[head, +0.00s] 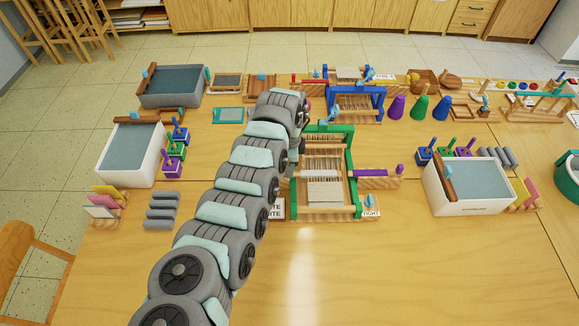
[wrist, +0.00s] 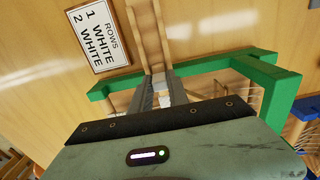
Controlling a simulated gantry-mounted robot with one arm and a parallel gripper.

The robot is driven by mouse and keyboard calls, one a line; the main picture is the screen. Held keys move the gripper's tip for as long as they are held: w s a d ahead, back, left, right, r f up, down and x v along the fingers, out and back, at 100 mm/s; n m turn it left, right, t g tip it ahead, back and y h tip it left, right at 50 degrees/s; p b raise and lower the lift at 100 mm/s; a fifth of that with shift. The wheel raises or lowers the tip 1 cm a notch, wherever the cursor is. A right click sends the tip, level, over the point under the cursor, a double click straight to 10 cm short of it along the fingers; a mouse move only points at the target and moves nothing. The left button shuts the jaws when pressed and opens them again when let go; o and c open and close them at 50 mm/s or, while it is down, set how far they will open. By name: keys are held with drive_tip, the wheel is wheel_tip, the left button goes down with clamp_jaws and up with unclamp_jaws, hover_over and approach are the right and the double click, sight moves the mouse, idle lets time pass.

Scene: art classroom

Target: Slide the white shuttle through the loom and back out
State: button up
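The small loom with the green frame (head: 351,160) stands upright at the middle of the table, with pale threads and a woven patch (head: 324,192) at its front. A whitish bar (head: 342,174), which looks like the white shuttle, lies across the loom's threads. In the head view my arm hides my gripper at the loom's left side. In the wrist view my gripper (wrist: 163,92) points down beside the green frame (wrist: 255,72), over the end of a wooden channel (wrist: 150,35).
A purple shuttle (head: 399,169) rests on a wooden holder (head: 375,182) right of the loom. A card reading "ROWS 1 WHITE 2 WHITE" (wrist: 98,37) lies beside the channel. A blue-framed loom (head: 380,100) stands behind. The front table is clear.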

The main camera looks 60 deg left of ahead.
clamp_jaws()
idle(0.9)
